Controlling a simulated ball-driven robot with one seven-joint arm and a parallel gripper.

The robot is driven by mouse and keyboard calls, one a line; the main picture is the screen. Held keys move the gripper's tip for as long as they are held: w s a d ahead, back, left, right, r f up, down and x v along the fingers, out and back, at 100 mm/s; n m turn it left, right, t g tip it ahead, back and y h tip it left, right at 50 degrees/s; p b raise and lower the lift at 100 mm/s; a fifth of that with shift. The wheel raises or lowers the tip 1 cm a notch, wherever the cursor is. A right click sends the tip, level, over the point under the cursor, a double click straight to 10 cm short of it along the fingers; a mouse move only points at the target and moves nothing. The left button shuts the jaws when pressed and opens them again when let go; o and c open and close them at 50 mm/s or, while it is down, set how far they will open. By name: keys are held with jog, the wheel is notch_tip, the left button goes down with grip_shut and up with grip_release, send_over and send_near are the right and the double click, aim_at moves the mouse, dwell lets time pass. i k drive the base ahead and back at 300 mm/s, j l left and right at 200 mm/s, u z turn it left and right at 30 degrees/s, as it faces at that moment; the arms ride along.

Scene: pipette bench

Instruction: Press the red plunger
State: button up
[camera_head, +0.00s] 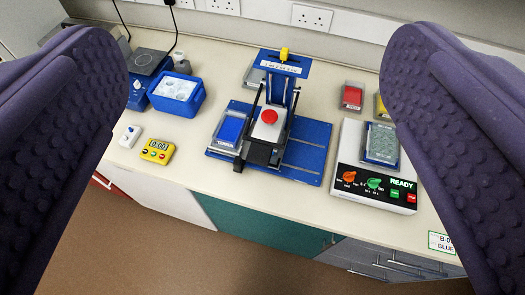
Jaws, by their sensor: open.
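The red plunger (269,117) is a round red button on top of a pale block in the middle of the bench. It sits within a blue and black stand (287,85) on a blue base plate (306,152). My gripper (262,95) is open, with one dark purple padded finger at each side of the view. Nothing is between the fingers close by. The plunger lies beyond them, roughly midway between the two and apart from both.
A blue tub (177,95) and a yellow timer (157,151) stand at left. A white device (376,181) marked READY with knobs is at right. A red-topped box (352,96) is behind it. The bench front edge has clear room.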

aim_at(268, 116)
jog(key=i+j+z, duration=0.1)
jog(key=i, duration=0.5)
jog(key=i+j+z, duration=0.1)
jog(key=i, duration=0.5)
